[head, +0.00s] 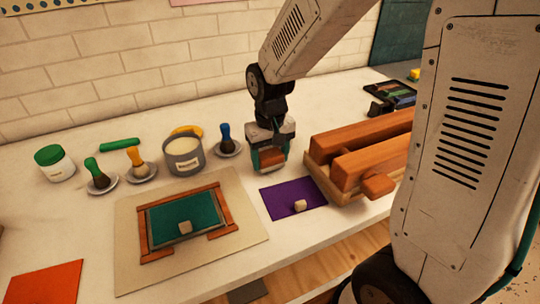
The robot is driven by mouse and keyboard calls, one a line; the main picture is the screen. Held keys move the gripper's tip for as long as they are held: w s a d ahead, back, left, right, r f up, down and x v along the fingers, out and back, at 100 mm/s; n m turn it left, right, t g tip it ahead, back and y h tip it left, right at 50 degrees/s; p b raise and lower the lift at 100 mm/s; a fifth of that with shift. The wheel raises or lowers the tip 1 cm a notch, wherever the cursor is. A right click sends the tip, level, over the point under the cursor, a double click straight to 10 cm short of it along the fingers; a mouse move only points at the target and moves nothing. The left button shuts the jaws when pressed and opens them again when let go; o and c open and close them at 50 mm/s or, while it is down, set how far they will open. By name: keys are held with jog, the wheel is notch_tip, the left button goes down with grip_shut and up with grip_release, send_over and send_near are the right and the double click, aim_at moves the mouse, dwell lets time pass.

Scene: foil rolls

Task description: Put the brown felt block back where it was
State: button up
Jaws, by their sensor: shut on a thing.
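A teal panel with wooden bars (216,200) and a small pale cube (185,227) lies on a beige board (135,275). Another cube (300,205) rests on the purple sheet (275,203). Right is a wooden tray (318,180) with beams; behind left, a grey tub (183,160).

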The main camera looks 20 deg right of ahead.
aim_at(271, 155)
jog(key=shift+f, duration=0.5)
jog(key=shift+f, duration=0.15)
jog(key=o, duration=1)
jog(key=shift+c, duration=0.2)
notch_tip(271, 155, up, 11)
jog(key=shift+r, duration=0.2)
jog(key=s+d+r, duration=0.1)
jog(key=s+r, duration=0.1)
jog(key=s, duration=0.9)
jog(key=s+d+r+t, duration=0.1)
jog(key=s+d+r, duration=0.1)
jog(key=s, duration=0.8)
jog(key=shift+s+r, duration=0.4)
jog(key=shift+r, duration=0.1)
